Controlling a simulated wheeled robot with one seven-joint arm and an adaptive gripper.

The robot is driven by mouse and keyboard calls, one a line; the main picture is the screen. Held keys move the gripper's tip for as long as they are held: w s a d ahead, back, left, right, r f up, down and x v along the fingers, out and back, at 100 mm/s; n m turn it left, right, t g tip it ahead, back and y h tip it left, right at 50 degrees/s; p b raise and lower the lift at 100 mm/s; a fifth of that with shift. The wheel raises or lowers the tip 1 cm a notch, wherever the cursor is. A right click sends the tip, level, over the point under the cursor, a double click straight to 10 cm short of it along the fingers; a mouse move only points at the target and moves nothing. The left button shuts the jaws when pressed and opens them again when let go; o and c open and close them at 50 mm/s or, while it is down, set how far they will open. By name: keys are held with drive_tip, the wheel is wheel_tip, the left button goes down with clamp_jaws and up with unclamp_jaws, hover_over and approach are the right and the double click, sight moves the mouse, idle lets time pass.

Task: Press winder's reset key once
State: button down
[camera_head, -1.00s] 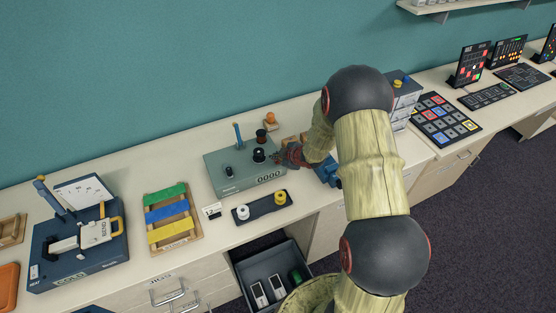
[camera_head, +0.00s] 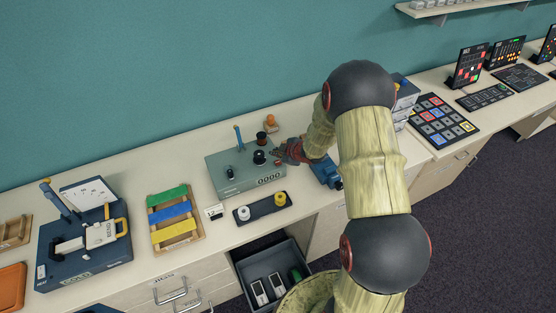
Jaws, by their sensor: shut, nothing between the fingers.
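The winder appears to be the grey-green box (camera_head: 230,184) on the bench, with a blue lever (camera_head: 239,138), dark knobs and a counter (camera_head: 269,180) that seems to read 0000. A small reddish spot (camera_head: 278,162) shows at the right of its top, by my fingertips. It may be the reset key, but it is too small to tell. My gripper (camera_head: 276,155) is shut and empty, coming from the right over the right end of the box. I cannot tell whether the tips touch it.
A dark tray with a white and a yellow spool (camera_head: 262,208) lies in front of the box. A blue device (camera_head: 326,172) stands close under my arm. An orange-topped peg (camera_head: 270,123) stands behind. An open drawer (camera_head: 240,263) juts out below. A rack of coloured bars (camera_head: 170,216) is left.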

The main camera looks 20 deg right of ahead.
drive_tip(key=shift+r+p, duration=0.9)
drive_tip(key=shift+r, duration=0.45)
drive_tip(key=shift+f, duration=0.1)
